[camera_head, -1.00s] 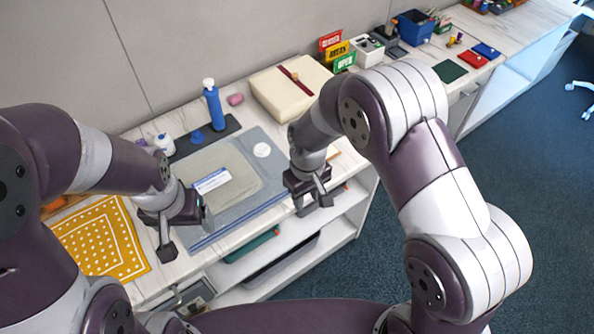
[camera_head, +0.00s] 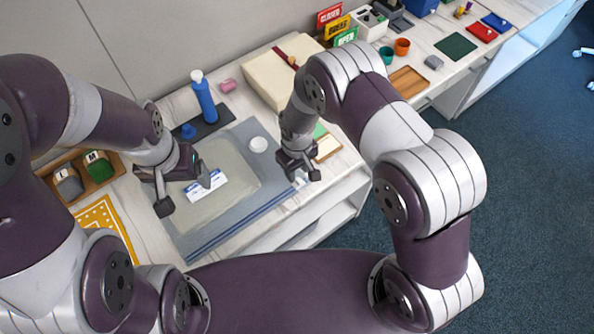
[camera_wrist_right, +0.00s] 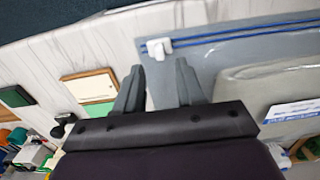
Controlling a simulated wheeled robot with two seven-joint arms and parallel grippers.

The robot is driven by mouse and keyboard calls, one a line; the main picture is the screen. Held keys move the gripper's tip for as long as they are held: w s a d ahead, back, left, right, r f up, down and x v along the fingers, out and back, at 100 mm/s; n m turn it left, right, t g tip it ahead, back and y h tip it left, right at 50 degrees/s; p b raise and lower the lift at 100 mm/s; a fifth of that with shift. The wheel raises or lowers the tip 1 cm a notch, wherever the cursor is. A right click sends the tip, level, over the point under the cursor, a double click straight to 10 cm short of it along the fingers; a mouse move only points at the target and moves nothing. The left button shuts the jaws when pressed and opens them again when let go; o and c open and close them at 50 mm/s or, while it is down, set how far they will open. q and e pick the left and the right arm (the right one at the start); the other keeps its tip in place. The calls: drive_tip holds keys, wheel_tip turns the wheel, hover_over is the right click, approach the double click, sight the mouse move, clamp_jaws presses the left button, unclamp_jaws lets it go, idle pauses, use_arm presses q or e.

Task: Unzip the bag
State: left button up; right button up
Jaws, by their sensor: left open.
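The bag (camera_head: 267,188) is a flat grey-blue pouch lying on the counter, with a beige panel and a white-and-blue label on top. A blue zipper line (camera_wrist_right: 235,33) runs along its near edge. The white zipper slider (camera_wrist_right: 158,48) sits at one end of it, just beyond and between my right fingertips in the wrist view. My right gripper (camera_head: 298,176) is open and empty at the bag's right end. My left gripper (camera_head: 184,192) is open over the bag's left part, apart from the zipper; its height above the bag is hard to tell.
A blue bottle (camera_head: 205,100) stands on a dark mat behind the bag. A beige box (camera_head: 270,80) with a red strap is at the back. The counter's front edge is close to the zipper.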

sight(297, 179)
wheel_tip(297, 179, down, 2)
drive_tip(key=shift+f, duration=0.25)
drive_tip(key=shift+s+f, duration=0.25)
drive_tip(key=shift+f, duration=0.15)
drive_tip(key=shift+w+f, duration=0.1)
drive_tip(key=shift+f, duration=0.05)
drive_tip(key=shift+c, duration=0.3)
clamp_jaws()
idle(0.6)
